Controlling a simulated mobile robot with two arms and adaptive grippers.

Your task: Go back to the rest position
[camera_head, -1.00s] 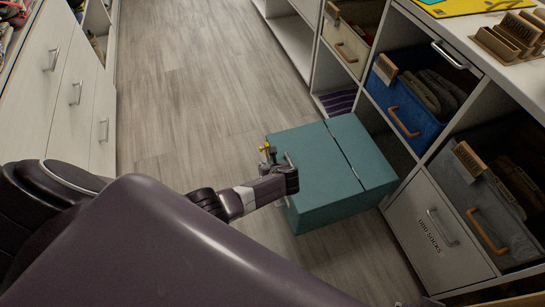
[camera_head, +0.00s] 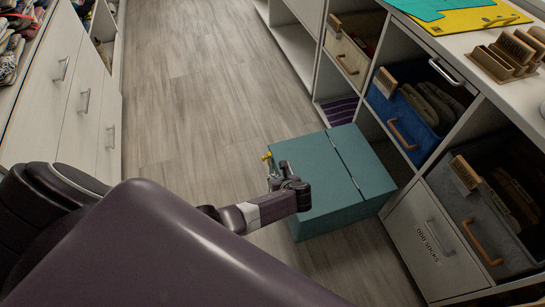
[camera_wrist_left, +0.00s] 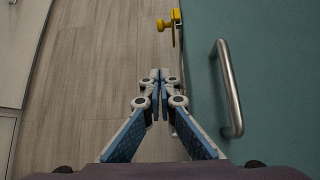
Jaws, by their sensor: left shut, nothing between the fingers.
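A teal lidded box (camera_head: 335,175) stands on the floor against the shelving in the head view. My left gripper (camera_head: 273,172) is at the box's left side, small and partly hidden by its own wrist. In the left wrist view its fingers (camera_wrist_left: 160,78) are shut with nothing between them. They point along the side of the teal box (camera_wrist_left: 275,50), with wooden floor behind them. A metal handle (camera_wrist_left: 231,90) on the box is to the right of the fingers, apart from them. A yellow knob (camera_wrist_left: 164,24) at the box edge is ahead of the fingertips. My right gripper is not in view.
Cubby shelving with a blue bin (camera_head: 405,120), a grey bin (camera_head: 490,225) and an "ODD SOCKS" drawer (camera_head: 425,245) lines the right. White drawers (camera_head: 75,100) stand at the left. The floor (camera_head: 195,90) between is clear.

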